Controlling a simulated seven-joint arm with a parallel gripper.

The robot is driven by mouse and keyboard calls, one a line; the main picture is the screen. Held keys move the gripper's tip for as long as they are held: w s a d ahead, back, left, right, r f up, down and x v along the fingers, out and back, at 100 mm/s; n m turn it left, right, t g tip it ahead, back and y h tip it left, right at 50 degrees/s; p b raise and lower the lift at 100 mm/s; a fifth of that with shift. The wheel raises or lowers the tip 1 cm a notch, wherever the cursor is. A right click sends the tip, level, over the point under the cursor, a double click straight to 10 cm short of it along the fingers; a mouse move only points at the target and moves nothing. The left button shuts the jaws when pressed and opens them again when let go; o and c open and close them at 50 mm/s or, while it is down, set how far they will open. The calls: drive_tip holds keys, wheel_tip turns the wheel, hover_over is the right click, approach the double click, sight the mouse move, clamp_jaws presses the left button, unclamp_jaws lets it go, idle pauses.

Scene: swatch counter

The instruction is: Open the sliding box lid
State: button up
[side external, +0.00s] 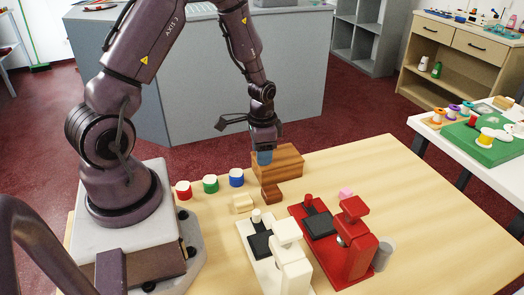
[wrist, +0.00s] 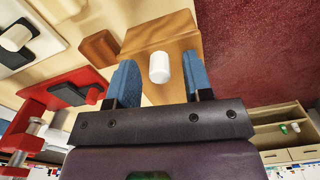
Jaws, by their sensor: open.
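The wooden box (side external: 288,163) stands near the far edge of the table; it also shows in the wrist view (wrist: 165,38). A white rounded knob (wrist: 159,67) is on the box in the wrist view; it is hidden in the side view. My gripper (side external: 264,157) is at the left part of the box. In the wrist view my gripper (wrist: 160,84) is open, with one blue fingertip on each side of the knob and visible gaps between. I cannot tell how far the lid is slid.
A small brown block (side external: 271,193) and a pale block (side external: 242,204) lie before the box. Red, green and blue spools (side external: 210,184) stand to the left. A white device (side external: 290,265) and a red device (side external: 350,246) stand in front. The table's right side is clear.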

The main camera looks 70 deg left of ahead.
clamp_jaws()
drive_tip(key=w, duration=1)
drive_tip(key=shift+w, duration=0.4)
unclamp_jaws()
drive_tip(key=shift+r, duration=0.15)
